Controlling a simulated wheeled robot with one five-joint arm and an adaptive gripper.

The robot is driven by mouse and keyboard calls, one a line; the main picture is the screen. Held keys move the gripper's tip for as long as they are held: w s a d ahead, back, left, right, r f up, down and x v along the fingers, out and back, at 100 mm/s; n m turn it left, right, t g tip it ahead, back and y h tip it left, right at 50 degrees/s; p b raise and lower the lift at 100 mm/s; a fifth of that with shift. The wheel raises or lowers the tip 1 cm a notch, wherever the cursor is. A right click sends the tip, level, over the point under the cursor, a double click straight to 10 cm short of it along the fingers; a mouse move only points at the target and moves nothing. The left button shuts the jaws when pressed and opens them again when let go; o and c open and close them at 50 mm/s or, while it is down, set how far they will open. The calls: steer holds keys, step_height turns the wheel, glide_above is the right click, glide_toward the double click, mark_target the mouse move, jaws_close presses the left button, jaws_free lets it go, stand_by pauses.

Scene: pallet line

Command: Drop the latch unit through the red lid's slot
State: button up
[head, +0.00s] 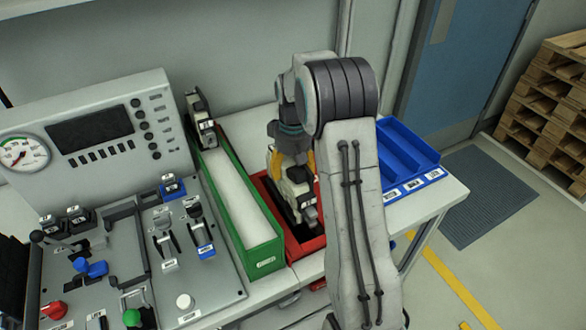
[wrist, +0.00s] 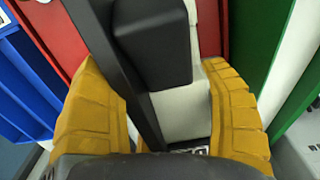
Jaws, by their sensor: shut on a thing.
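The latch unit (head: 298,196) is a cream and black block, held between the yellow fingers of my gripper (head: 291,163). In the wrist view its black bar and pale body (wrist: 182,112) lie between the two fingers (wrist: 168,118). The red lid (head: 306,246) is on a narrow red bin under the unit. Red also shows on both sides of the unit in the wrist view (wrist: 62,30). The unit and my arm hide most of the lid and its slot. I cannot tell whether the unit's lower end is above the slot or inside it.
A green-walled bin (head: 270,257) stands left of the red one, a blue tray (head: 412,160) right. A control panel (head: 195,285) fills the left side.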

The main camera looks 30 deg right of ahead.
steer(key=o, duration=1.4)
steer(key=shift+c, duration=0.2)
step_height(320, 180, up, 12)
steer(key=shift+r, duration=0.1)
stand_by(0.9)
